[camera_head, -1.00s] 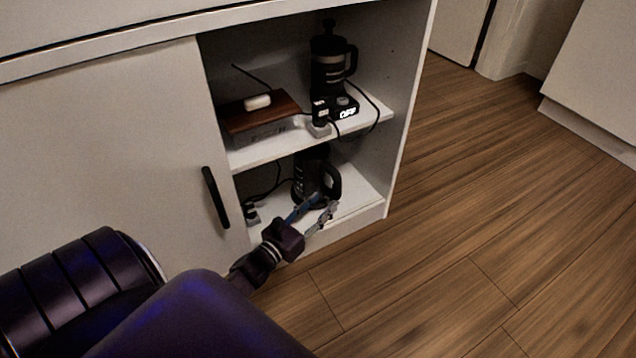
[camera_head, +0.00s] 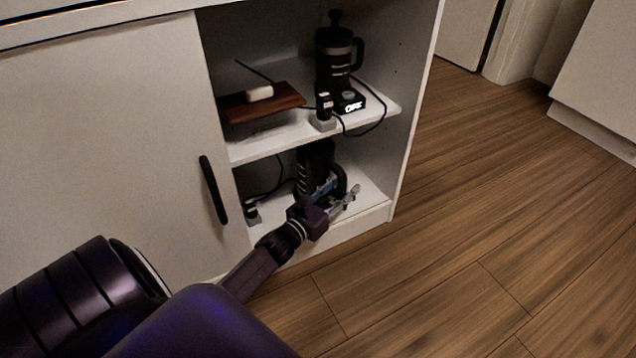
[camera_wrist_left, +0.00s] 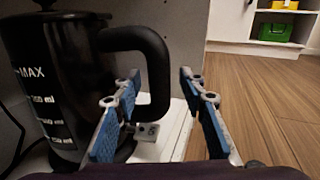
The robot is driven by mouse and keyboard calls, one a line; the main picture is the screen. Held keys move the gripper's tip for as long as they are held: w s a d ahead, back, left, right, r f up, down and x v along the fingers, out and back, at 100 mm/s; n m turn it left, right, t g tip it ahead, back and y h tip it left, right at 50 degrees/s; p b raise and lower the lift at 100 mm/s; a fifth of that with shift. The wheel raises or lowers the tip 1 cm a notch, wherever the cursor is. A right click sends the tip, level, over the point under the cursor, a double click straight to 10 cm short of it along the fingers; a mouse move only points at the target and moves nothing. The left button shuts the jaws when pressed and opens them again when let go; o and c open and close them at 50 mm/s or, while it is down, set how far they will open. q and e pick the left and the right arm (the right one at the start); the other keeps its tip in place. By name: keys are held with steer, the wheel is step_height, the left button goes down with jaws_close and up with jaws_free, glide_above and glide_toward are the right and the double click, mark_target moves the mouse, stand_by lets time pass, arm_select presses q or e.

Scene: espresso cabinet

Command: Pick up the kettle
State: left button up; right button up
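The black kettle (camera_head: 315,160) stands upright on the lower shelf of the open cabinet, partly hidden by my left gripper (camera_head: 344,189). In the left wrist view the kettle (camera_wrist_left: 50,95) fills the left side, with white level marks and MAX on its body. Its loop handle (camera_wrist_left: 160,75) points toward the right. My left gripper (camera_wrist_left: 160,85) is open. In the picture, the outer bar of the handle lies between its two blue-padded fingers, and the left finger overlaps the handle's opening. I cannot tell whether the fingers touch the handle. My right gripper is not in view.
On the upper shelf (camera_head: 270,143) stand a black pot (camera_head: 335,65) on a small scale, and a wooden board (camera_head: 285,98) with a white object. Cables hang behind. The cabinet's side wall (camera_head: 418,90) bounds the right. Open floor (camera_head: 500,220) lies beyond.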

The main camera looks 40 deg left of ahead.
arm_select(q)
steer(key=shift+c, duration=0.4)
jaws_close()
steer(key=shift+r, duration=0.3)
steer(key=shift+w+r, duration=0.1)
steer(key=shift+r, duration=0.05)
